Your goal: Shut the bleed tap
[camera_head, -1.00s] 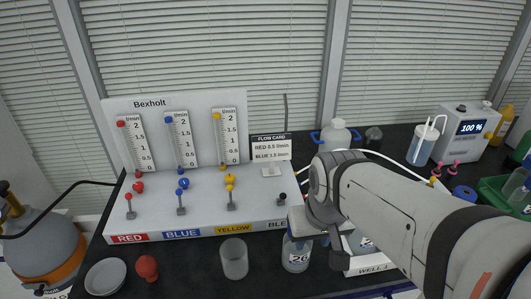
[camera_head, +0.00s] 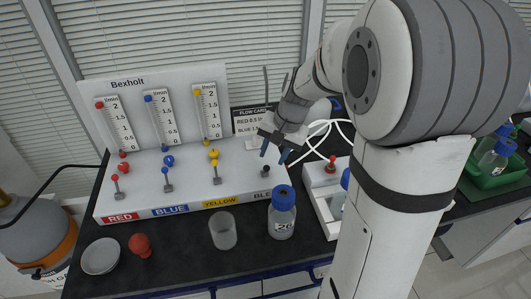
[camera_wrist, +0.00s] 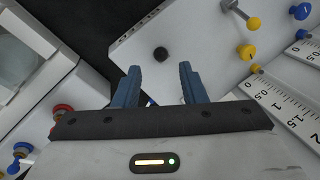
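The bleed tap (camera_head: 265,171) is a small black-topped tap at the right end of the white Bexholt gas panel, above the label partly reading "BLE". In the wrist view its round black knob (camera_wrist: 160,53) shows from above, ahead of my fingertips. My gripper (camera_head: 274,153) hangs just above and behind the tap in the head view, pointing down. In the wrist view my gripper (camera_wrist: 160,72) has its two blue fingers apart, with nothing between them. The fingers do not appear to touch the knob.
Red (camera_head: 117,187), blue (camera_head: 167,180) and yellow (camera_head: 216,173) lever taps stand left of the bleed tap. A blue-capped bottle (camera_head: 282,212) and a glass beaker (camera_head: 223,231) stand in front. A white box with a red knob (camera_head: 331,164) and a white hose (camera_head: 325,124) are close on the right.

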